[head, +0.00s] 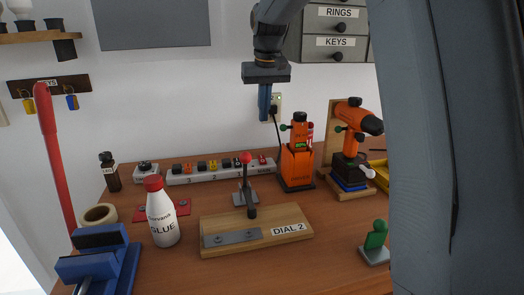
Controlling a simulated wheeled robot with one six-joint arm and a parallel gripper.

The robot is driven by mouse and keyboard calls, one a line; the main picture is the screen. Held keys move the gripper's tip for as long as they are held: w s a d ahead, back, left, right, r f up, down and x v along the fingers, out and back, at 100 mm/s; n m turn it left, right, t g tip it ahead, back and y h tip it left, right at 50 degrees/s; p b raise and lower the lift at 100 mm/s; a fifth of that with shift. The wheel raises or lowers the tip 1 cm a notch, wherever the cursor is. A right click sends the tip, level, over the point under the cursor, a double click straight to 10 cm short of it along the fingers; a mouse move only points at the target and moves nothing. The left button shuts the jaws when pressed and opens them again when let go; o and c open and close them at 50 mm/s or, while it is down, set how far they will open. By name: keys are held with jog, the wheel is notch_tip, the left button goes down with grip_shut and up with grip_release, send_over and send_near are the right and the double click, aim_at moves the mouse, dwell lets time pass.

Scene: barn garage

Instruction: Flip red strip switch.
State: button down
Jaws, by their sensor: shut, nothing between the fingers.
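A white power strip (208,178) lies along the back of the wooden workbench against the wall. Small coloured parts sit along its top, with numbers on its front. A small red part (262,159) shows near its right end, just right of a lever's red ball; I take it for the red switch, but its position is too small to read. My gripper (265,118) points down, shut and empty, in the air above the right end of the strip. It is apart from everything on the bench, in front of a wall outlet.
A red-balled lever (246,159) stands in front of the strip. An orange charger (297,165) and orange drill (351,117) stand to the right. A glue bottle (161,215), blue vise (100,262) and DIAL 2 board (220,222) occupy the front. A drawer cabinet (334,46) hangs above right.

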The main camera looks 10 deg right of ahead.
aim_at(261, 156)
jog(key=p+x, duration=0.3)
jog(key=x, duration=1.1)
